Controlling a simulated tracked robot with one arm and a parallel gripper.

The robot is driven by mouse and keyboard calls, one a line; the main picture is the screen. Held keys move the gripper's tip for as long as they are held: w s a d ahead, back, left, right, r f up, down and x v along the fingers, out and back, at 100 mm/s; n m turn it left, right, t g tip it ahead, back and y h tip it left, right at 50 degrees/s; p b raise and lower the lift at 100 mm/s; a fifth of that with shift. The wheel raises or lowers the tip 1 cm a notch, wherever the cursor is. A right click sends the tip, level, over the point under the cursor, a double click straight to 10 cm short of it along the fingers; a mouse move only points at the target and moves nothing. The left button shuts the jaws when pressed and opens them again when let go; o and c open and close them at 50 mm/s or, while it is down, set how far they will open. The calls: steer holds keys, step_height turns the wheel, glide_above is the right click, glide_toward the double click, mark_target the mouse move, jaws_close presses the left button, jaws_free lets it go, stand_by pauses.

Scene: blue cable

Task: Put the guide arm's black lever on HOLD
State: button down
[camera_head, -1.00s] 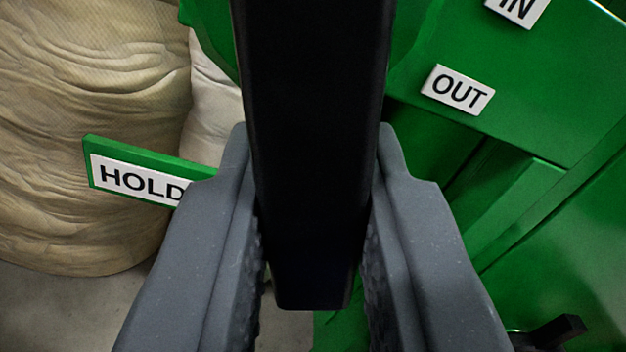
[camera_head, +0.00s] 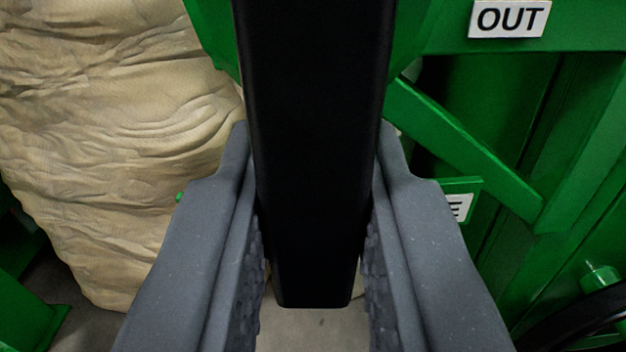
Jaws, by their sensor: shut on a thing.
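The black lever (camera_head: 312,250) runs down the middle of the view, from the top edge to its blunt lower end. My gripper (camera_head: 312,150) is shut on it, with one grey finger on each side. The HOLD label cannot be read now. A small green tip (camera_head: 180,197) shows at the outer edge of the left finger and may be part of its plate. Right of the right finger, a green plate with a white label (camera_head: 460,207) shows only the letter E. The lever hides what lies directly behind it.
A white OUT label (camera_head: 509,18) is on the green machine frame at upper right. A slanted green bar (camera_head: 465,150) lies below it. A wrinkled beige bulk (camera_head: 100,130) fills the left. A black curved part with a green bolt (camera_head: 600,278) is at lower right.

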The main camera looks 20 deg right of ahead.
steer(key=c, duration=1.3)
jaws_free()
steer(key=shift+p+v, duration=0.75)
steer(key=shift+v, duration=3.05)
